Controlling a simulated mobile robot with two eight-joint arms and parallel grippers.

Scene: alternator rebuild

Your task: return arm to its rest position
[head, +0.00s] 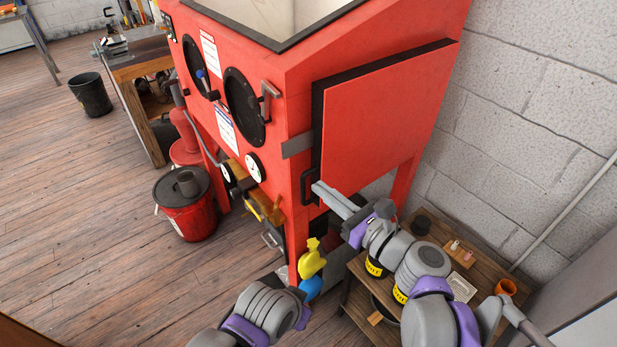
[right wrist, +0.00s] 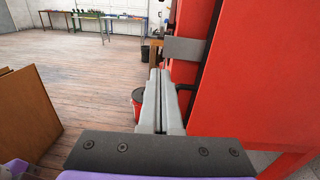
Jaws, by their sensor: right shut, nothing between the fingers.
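My right gripper (head: 318,188) is shut and empty, with its two grey fingers pressed together. In the head view its tips overlap the dark door handle (head: 305,188) of the red blast cabinet (head: 300,110); I cannot tell whether they touch. The right wrist view shows the closed fingers (right wrist: 157,80) pointing along the cabinet's red side, left of its panel. My left arm (head: 262,312) comes in at the bottom of the head view. Its fingers do not show.
A yellow and blue spray bottle (head: 312,264) is just beyond my left arm. A wooden cart (head: 345,297) stands under my right arm, with an orange cup (head: 506,287) on it. A red bucket (head: 190,218) stands left of the cabinet. Open wooden floor lies left.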

